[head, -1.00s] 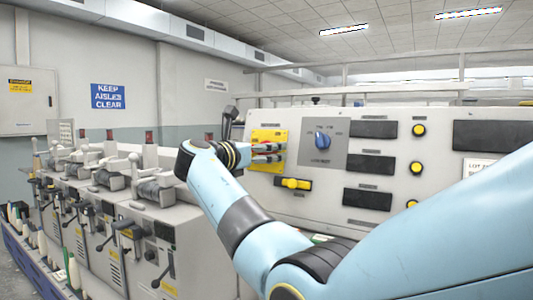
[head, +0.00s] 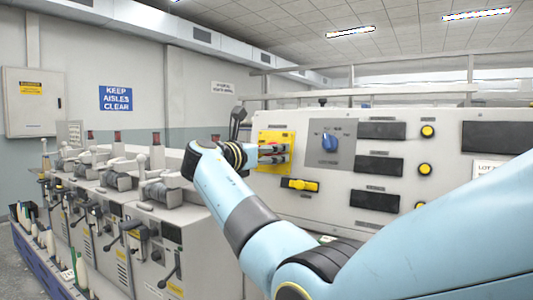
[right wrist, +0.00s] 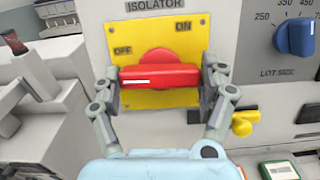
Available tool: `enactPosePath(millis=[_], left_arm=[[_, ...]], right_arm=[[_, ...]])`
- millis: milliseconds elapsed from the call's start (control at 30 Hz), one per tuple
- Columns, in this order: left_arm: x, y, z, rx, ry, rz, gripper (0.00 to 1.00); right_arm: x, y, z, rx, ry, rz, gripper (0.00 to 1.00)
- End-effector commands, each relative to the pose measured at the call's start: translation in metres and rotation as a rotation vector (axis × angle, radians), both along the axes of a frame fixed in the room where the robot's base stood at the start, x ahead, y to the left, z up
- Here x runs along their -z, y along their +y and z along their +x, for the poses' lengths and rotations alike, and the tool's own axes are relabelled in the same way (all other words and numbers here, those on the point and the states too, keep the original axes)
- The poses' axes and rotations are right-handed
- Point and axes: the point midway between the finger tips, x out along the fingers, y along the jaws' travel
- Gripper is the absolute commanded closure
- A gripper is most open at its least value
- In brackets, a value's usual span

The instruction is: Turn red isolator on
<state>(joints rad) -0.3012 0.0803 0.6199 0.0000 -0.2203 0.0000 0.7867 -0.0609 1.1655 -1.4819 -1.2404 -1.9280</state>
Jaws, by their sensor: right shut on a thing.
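The red isolator handle (right wrist: 160,76) is a bar on a round red hub, mounted on a yellow plate (right wrist: 192,48) marked OFF at left and ON at upper right. The bar lies nearly level in the right wrist view, with a white mark on its left half, below the OFF label. My right gripper (right wrist: 163,84) is shut on the bar, one finger at each end. In the head view, the yellow plate (head: 275,137) is on the panel's left part, and my right gripper (head: 274,153) reaches it, largely covering the handle. My left gripper is not in view.
A blue lot size knob (head: 329,143) is right of the plate. A yellow switch (head: 300,185) is below it. Yellow buttons (head: 427,131) and dark displays (head: 380,130) are farther right. A row of machines with levers (head: 140,215) stands at left.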

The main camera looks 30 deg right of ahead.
Motion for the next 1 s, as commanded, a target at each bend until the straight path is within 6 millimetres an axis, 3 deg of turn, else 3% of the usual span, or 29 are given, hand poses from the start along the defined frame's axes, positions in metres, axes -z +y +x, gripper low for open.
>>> enactPosePath(millis=[267, 1000], left_arm=[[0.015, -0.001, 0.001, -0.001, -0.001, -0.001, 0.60], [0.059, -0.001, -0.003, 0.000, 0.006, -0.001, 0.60]], right_arm=[[0.003, 0.001, 0.001, 0.041, -0.155, 0.066, 0.56], [0.002, 0.002, 0.003, 0.211, -0.782, 0.326, 0.56]])
